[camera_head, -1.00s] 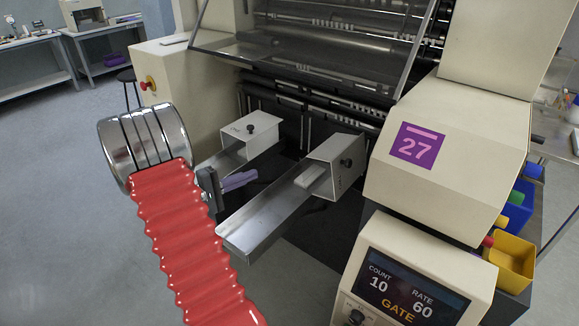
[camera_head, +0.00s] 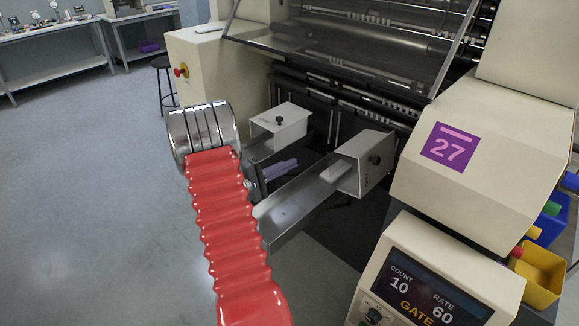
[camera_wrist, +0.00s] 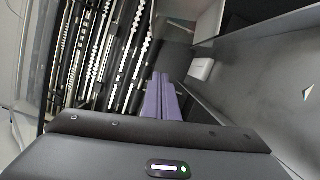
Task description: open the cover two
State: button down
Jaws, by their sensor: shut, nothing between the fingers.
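My gripper (camera_head: 296,163), with purple fingers, is shut and empty. It is between the two covers in the head view, apart from both knobs. In the wrist view my gripper (camera_wrist: 161,76) points toward the machine's dark interior, left of a chute holding a white block (camera_wrist: 201,69).
The right chute (camera_head: 285,208) sticks out toward me near my gripper. A clear guard (camera_head: 345,50) hangs above. The control panel (camera_head: 430,290) and coloured bins (camera_head: 537,268) stand at right. A stool (camera_head: 165,80) is at the left; open floor lies on that side.

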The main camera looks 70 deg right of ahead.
jog(key=s+d+r, duration=0.1)
jog(key=s+d, duration=0.3)
jog(key=s, duration=0.4)
jog(key=shift+d+r, duration=0.15)
jog(key=shift+d, duration=0.15)
jog(key=shift+s, duration=0.15)
